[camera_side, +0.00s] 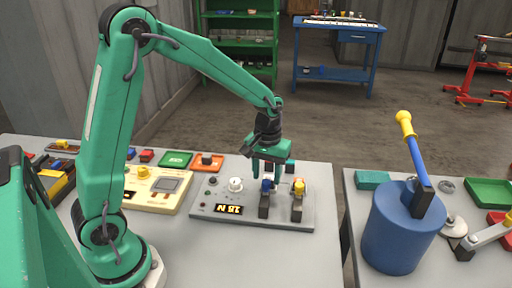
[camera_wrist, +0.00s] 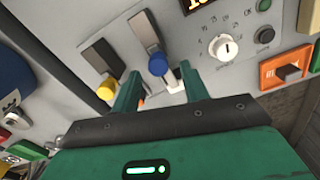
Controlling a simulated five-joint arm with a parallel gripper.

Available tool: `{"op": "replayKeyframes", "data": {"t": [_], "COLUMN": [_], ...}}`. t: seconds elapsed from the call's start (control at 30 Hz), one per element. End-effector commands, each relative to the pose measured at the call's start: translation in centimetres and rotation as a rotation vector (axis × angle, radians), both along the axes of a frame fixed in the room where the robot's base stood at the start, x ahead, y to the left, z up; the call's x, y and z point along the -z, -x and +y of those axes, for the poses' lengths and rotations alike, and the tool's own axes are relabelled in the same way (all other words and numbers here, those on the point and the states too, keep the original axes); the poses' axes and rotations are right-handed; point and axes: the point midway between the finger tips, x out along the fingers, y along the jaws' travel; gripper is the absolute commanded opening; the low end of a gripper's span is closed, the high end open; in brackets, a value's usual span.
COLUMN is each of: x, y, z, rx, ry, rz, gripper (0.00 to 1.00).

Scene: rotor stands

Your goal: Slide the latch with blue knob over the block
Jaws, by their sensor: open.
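The blue knob (camera_wrist: 157,65) sits on a latch in the wrist view, with a dark grey block (camera_wrist: 143,28) beyond it. The blue knob also shows in the side view (camera_side: 267,185), above a dark block (camera_side: 264,206). My gripper (camera_wrist: 161,71) is open, its two green fingertips either side of the blue knob in the picture. Whether they touch it cannot be told. In the side view my gripper (camera_side: 267,177) points down over the panel and partly hides the latch. A second latch with a yellow knob (camera_wrist: 106,90) stands beside it, left in the wrist view.
The grey panel (camera_side: 225,217) bears a white dial (camera_side: 235,184) and a lit display (camera_side: 229,210). A beige panel (camera_side: 155,190) lies to its left. A blue cylinder (camera_side: 396,240) with a yellow-tipped lever stands on the right table, across a gap.

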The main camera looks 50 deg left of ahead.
Motion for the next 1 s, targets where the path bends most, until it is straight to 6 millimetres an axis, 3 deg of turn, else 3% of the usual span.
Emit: {"op": "replayKeyframes", "data": {"t": [0.5,1.0], "x": [-6.1,-6.8], "y": [-0.1,0.0], "z": [0.1,0.1], "rx": [-0.001,-0.001], "ry": [0.0,0.0], "rz": [-0.004,-0.004], "gripper": [0.45,0.45]}}
